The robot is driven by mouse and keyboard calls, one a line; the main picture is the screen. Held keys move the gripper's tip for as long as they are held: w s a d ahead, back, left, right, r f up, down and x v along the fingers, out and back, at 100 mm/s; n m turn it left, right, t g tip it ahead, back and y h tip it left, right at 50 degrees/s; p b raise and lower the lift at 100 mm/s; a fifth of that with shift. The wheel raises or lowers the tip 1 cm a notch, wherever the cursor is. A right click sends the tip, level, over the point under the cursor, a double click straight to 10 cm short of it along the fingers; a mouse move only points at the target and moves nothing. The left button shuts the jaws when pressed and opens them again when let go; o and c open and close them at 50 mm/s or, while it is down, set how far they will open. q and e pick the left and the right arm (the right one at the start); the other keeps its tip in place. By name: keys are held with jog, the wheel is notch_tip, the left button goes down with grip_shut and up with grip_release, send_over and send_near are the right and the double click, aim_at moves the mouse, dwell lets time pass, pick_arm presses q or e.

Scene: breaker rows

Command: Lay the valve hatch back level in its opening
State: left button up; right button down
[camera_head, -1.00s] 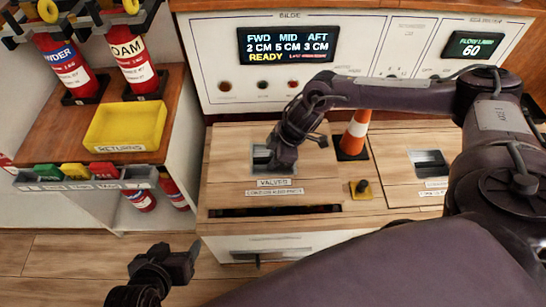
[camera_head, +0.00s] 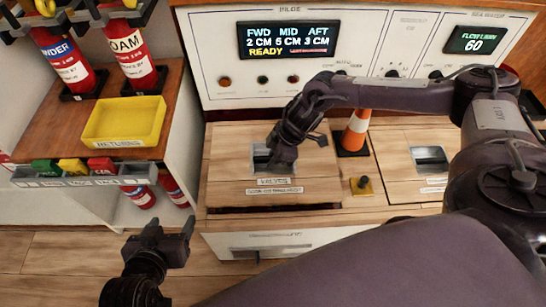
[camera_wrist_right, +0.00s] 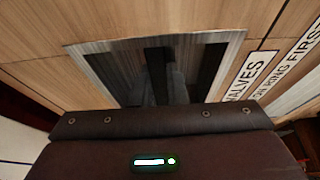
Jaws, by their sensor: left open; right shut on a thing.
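The valve hatch (camera_head: 228,160) is a light wood panel in the deck top, with a VALVES label (camera_head: 273,181) near its front edge. A dark slot (camera_head: 290,209) shows along that edge, so the hatch appears slightly raised there. My right gripper (camera_head: 279,160) is shut on the hatch's handle, inside a metal-framed recess (camera_head: 259,157). In the right wrist view the fingers (camera_wrist_right: 163,75) reach into this recess (camera_wrist_right: 100,68); the grip itself is partly hidden. My left gripper (camera_head: 171,236) is open and empty, in front of the deck, away from the hatch.
An orange and white cone (camera_head: 356,132) stands right of the hatch. A yellow-based black knob (camera_head: 362,186) sits at its front right. A second recessed handle (camera_head: 430,158) lies further right. A yellow returns tray (camera_head: 124,122) and extinguishers (camera_head: 131,55) are left.

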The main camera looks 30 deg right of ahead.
jog(key=shift+w+a+r+p, duration=0.1)
jog(key=shift+r+p, duration=0.05)
jog(key=shift+p, duration=0.3)
dwell(0.3)
jog(key=shift+f, duration=0.45)
jog(key=shift+f+b, duration=1.15)
jog(key=shift+f, duration=0.7)
jog(key=c, duration=1.4)
grip_release()
jog(key=shift+o, duration=0.2)
jog(key=shift+s+f, duration=0.2)
jog(key=p+v, duration=0.2)
jog(key=v, duration=0.6)
jog(key=shift+w+p, duration=0.15)
jog(key=shift+p, duration=0.2)
jog(key=shift+a, duration=0.1)
